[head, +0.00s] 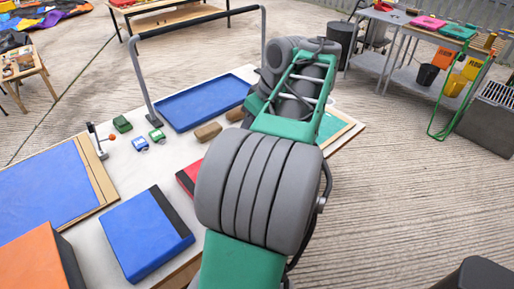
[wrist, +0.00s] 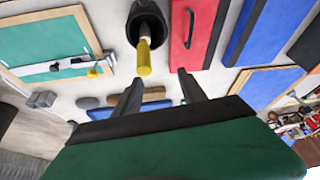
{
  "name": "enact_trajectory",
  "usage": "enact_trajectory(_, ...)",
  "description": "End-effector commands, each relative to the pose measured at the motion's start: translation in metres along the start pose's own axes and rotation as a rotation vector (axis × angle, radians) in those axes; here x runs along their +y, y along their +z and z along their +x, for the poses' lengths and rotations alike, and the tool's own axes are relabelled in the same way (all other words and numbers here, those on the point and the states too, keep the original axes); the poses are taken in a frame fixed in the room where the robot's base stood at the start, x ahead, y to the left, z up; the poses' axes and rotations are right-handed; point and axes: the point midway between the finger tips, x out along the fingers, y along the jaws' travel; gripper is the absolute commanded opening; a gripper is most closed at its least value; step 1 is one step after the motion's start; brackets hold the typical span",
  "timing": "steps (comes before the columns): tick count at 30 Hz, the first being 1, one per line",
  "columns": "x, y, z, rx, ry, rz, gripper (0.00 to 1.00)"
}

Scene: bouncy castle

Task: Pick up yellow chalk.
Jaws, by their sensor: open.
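The yellow chalk (wrist: 144,58) shows in the wrist view as a yellow stick whose pale end reaches into the mouth of a dark round cup (wrist: 131,22). How deep it sits inside the cup is hidden. My gripper (wrist: 160,76) is open, its two dark fingers apart with nothing between them. The chalk's free end lies just beyond the fingertips, nearer the left finger. I cannot tell whether they touch. In the head view my arm hides the gripper, the cup and the chalk.
A red case (wrist: 190,35) lies right beside the cup. A green board (wrist: 48,42) with a caliper-like tool (wrist: 55,67) is at left. On the table, a blue tray (head: 205,103), a blue case (head: 147,235), brown blocks (head: 208,132) and small toy cars (head: 140,144) surround my arm.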

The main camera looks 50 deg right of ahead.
Motion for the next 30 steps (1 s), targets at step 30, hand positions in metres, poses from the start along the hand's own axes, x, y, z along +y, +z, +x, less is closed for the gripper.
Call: enact_trajectory(30, 0.025, 0.023, 0.068, 0.003, 0.018, -0.006, 0.37)
